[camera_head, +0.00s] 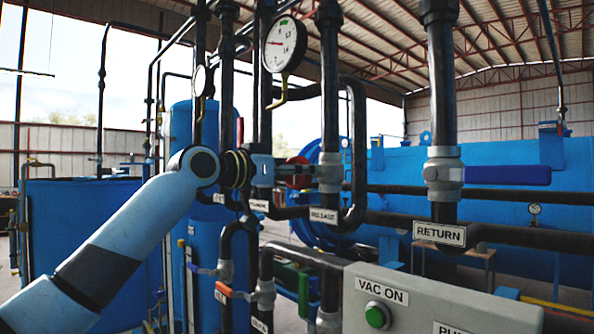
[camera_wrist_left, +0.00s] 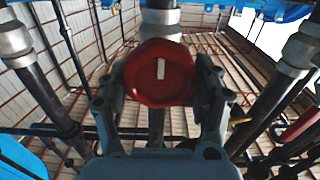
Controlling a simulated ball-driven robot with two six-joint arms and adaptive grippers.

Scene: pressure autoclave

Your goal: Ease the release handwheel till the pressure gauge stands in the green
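The pressure gauge (camera_head: 286,45) is a white round dial at the upper middle of the head view. Its red needle points left, and a small green band shows near the top of the dial, apart from the needle. The red release handwheel (camera_wrist_left: 160,85) faces the left wrist camera, its white mark upright. In the head view the handwheel (camera_head: 299,173) is partly hidden by my gripper. My left gripper (camera_wrist_left: 160,78) has one finger on each side of the handwheel, seemingly against its rim. The fingertips are partly hidden. My right gripper is in neither view.
A vertical pipe with a blue-handled valve (camera_head: 445,174) and a RETURN label (camera_head: 439,234) stands to the right. A grey control box (camera_head: 430,305) with a green button is at the lower right. Several dark pipes crowd around the wheel.

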